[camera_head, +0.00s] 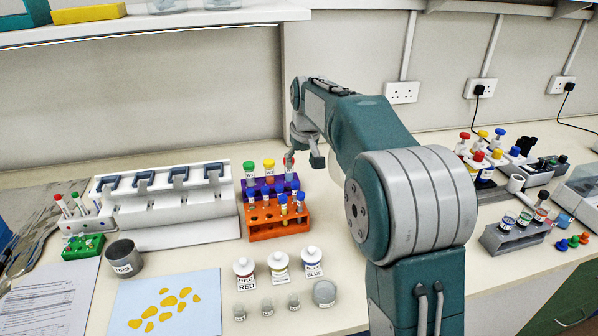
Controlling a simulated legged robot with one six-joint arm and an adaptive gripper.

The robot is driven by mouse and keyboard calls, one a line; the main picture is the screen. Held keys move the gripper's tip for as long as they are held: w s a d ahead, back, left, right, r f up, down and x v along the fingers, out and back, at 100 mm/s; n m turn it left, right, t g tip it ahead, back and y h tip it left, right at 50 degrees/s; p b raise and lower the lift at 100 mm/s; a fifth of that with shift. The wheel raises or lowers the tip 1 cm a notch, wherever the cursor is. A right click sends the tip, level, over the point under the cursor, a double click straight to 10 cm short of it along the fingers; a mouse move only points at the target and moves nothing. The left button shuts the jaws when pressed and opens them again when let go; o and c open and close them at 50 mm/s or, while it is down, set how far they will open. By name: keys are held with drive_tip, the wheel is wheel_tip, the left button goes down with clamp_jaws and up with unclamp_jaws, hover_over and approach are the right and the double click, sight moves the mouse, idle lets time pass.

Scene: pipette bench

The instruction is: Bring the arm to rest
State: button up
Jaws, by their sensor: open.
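My arm reaches from the right foreground towards the back wall, bent at the elbow. My gripper (305,152) hangs small and partly turned away over the back right of the tube racks. It is open, and I see nothing held in it. Just below it is a purple rack (262,187) with green, yellow and red capped tubes. The red-capped tube (289,160) is right beside the fingers; I cannot tell whether they touch. An orange rack (262,234) with several blue-capped tubes stands in front.
A white pipette stand (180,222) is left of the racks. Red, yellow and blue labelled bottles (279,265) stand in front. A grey rack (510,245) and other bottles are right of my arm. A shelf (150,24) overhangs the back left.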

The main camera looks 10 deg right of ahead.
drive_tip(key=shift+r, duration=0.15)
drive_tip(key=s+r+t, duration=0.1)
drive_tip(key=s+r, duration=0.2)
drive_tip(key=s, duration=0.6)
drive_tip(key=s+r, duration=0.2)
drive_tip(key=s, duration=0.7)
drive_tip(key=s+f, duration=0.3)
drive_tip(key=s, duration=0.6)
drive_tip(key=s+f+m+t, duration=0.1)
drive_tip(key=s+f, duration=0.2)
drive_tip(key=s, duration=0.6)
drive_tip(key=shift+a+t, duration=0.15)
drive_tip(key=shift+t, duration=0.15)
drive_tip(key=shift+c, duration=0.8)
